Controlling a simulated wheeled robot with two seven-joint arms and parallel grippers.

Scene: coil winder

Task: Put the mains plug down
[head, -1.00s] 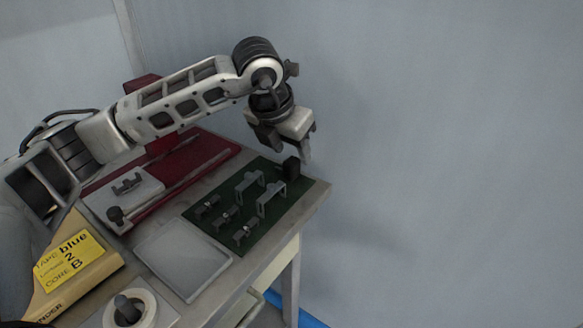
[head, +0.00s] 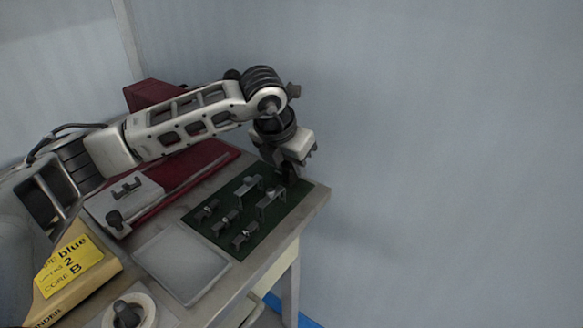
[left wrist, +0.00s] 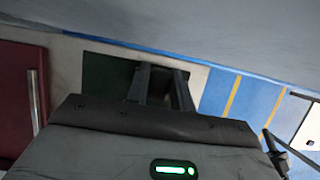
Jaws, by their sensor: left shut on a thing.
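The dark mains plug (head: 287,178) is at the far right corner of the green mat (head: 228,195), mostly covered by my left gripper. My left gripper (head: 291,171) points down over that corner and is shut on the plug. In the left wrist view its two dark fingers (left wrist: 161,88) reach down over the green mat (left wrist: 106,72); the plug is not clear between them. I cannot tell whether the plug touches the mat. My right gripper is not in view.
Several small grey clips and brackets (head: 270,204) stand on the mat close to the gripper. A grey tray (head: 180,262) lies in front, and a dark red base (head: 205,160) is at the back left. The table's right edge is near.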

